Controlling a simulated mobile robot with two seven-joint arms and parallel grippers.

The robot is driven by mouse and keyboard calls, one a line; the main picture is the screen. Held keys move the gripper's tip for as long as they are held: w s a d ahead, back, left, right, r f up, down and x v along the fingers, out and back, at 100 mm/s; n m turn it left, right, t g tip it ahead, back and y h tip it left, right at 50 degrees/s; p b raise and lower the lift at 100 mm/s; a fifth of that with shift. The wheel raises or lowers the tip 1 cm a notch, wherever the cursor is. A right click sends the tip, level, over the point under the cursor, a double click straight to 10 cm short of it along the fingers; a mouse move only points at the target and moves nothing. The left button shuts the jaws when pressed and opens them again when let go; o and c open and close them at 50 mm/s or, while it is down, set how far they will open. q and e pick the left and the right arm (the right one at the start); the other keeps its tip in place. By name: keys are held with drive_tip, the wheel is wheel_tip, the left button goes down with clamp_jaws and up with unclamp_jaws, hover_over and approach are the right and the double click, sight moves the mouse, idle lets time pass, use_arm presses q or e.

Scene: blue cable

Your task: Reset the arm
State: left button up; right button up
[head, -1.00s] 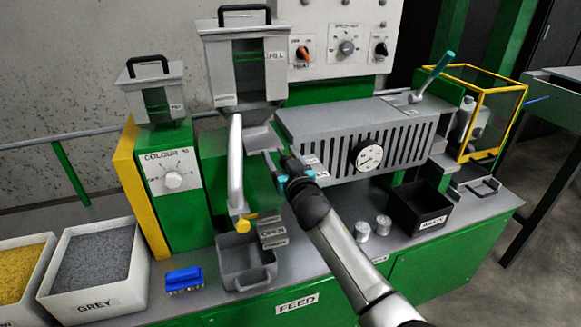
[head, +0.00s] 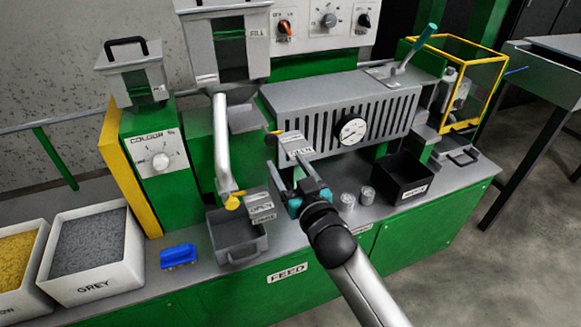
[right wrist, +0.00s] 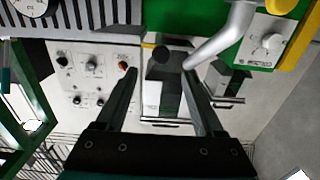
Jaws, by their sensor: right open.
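My right gripper (head: 286,180) is in the middle of the head view, its arm coming in from the bottom right. Its two fingers are apart with nothing between them. My left gripper is in neither view.
A grey tray (head: 238,254) stands at the front beside a blue brush (head: 178,256). A black bin (head: 425,192) and two metal cylinders (head: 357,198) are on the bench to the right. A grey pipe (head: 221,150) ends near the tray. White bins (head: 95,287) are at left.

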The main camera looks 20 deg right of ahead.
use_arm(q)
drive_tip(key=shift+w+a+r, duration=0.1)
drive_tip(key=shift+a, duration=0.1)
use_arm(e)
drive_tip(key=shift+s, duration=0.6)
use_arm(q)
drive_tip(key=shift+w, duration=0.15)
use_arm(e)
drive_tip(key=s+f+g, duration=0.3)
drive_tip(key=s+f, duration=0.2)
drive_tip(key=f, duration=0.7)
drive_tip(key=s+f+n+g, duration=0.1)
drive_tip(key=s+f+g, duration=0.35)
drive_tip(key=f, duration=0.75)
drive_tip(key=s+f+g, duration=0.2)
drive_tip(key=s+f, duration=0.5)
drive_tip(key=f, duration=0.4)
drive_tip(key=s+f+g, duration=0.3)
drive_tip(key=s+f, duration=0.4)
drive_tip(key=s, duration=0.7)
drive_tip(key=s+d+f+n+g, duration=0.1)
drive_tip(key=s+f+g, duration=0.3)
drive_tip(key=s, duration=1.1)
wheel_tip(320, 180, down, 3)
drive_tip(key=shift+d+f+h, duration=0.1)
drive_tip(key=shift+d+h, duration=0.15)
drive_tip(key=shift+h, duration=0.05)
drive_tip(key=shift+g, duration=0.25)
